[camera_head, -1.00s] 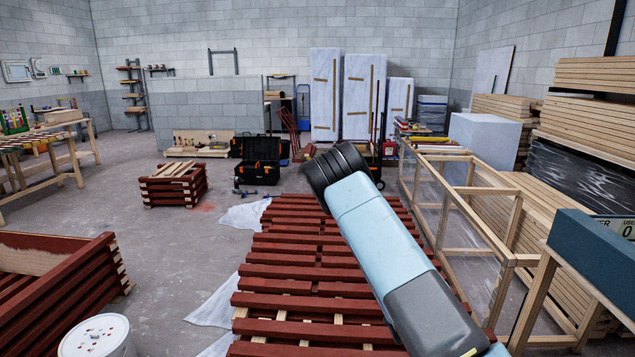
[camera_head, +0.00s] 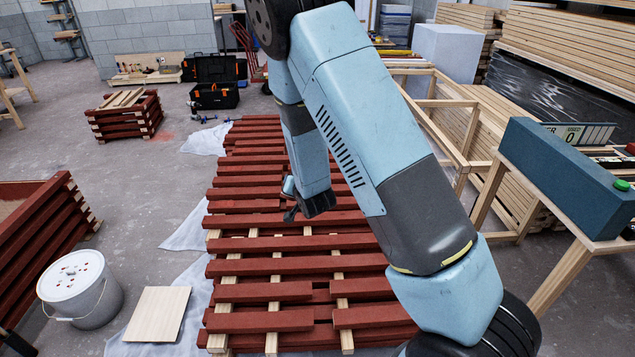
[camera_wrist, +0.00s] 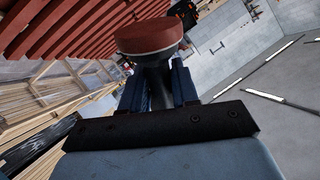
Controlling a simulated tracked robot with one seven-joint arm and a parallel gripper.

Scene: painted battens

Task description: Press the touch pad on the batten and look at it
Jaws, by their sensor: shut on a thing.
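My gripper (camera_wrist: 158,82) is shut on the dark stem of the touch pad (camera_wrist: 150,34), a round disc with a reddish-brown face, in the wrist view. The disc sits beyond the fingertips. In the head view my gripper (camera_head: 291,211) hangs over the stack of red-painted battens (camera_head: 270,291), and the pad is too small and dark to make out there. The battens also show behind the pad in the wrist view (camera_wrist: 75,32). I cannot tell whether the pad touches a batten.
A white bucket (camera_head: 80,288) and a pale board (camera_head: 157,314) lie left of the stack. More red battens (camera_head: 30,240) stand at far left. A wooden frame (camera_head: 430,103) and a bench with a blue box (camera_head: 565,180) are on the right.

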